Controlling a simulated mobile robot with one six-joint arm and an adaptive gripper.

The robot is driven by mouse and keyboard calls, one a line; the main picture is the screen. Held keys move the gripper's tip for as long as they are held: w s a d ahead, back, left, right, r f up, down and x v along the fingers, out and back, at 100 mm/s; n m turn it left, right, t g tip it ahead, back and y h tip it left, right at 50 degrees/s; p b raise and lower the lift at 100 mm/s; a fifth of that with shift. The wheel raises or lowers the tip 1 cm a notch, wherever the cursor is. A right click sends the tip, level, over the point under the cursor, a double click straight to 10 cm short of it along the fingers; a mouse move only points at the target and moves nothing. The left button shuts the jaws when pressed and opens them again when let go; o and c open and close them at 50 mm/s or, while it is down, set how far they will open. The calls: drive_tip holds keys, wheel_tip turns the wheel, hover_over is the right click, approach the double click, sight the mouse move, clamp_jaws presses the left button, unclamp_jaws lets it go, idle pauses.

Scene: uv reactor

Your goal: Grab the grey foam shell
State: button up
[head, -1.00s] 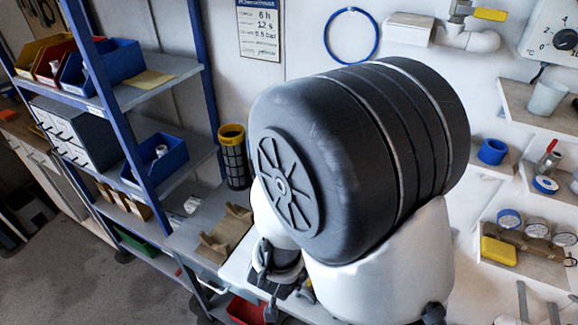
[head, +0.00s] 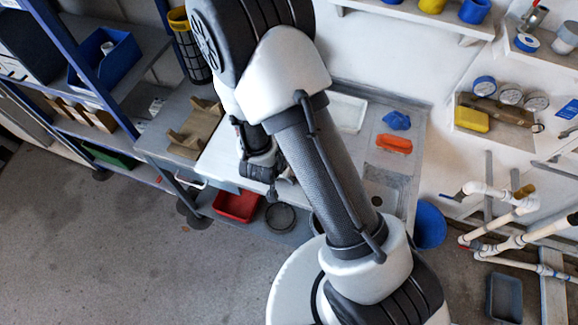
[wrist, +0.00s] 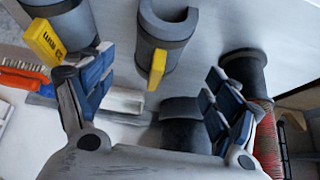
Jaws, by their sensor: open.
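A grey C-shaped shell (wrist: 168,42) with a slit and a yellow tag stands on the pale worktop at the top middle of the wrist view; it looks like the grey foam shell. A darker grey round piece (wrist: 60,22), also with a yellow tag, is at the top left. My gripper (wrist: 158,78) is open, its blue-padded fingers spread apart. The C-shaped shell lies beyond the fingertips and does not touch them. A dark rounded piece (wrist: 185,112) shows low between the fingers; I cannot tell what it is. In the head view my arm hides this part of the worktop.
A dark flanged spool (wrist: 245,72) and a reddish wrapped cylinder (wrist: 267,140) are close to the right finger. An orange brush-like item (wrist: 22,78) lies left. In the head view, an orange item (head: 394,143) and blue cloth (head: 397,120) are on the worktop, with a red bin (head: 237,205) below.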

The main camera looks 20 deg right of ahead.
drive_tip(key=b+x, duration=0.2)
drive_tip(key=x, duration=0.3)
drive_tip(key=shift+d+f+b, duration=0.25)
drive_tip(key=shift+f+b, duration=0.05)
drive_tip(key=shift+b, duration=0.05)
drive_tip(key=shift+r, duration=0.1)
drive_tip(key=c, duration=1)
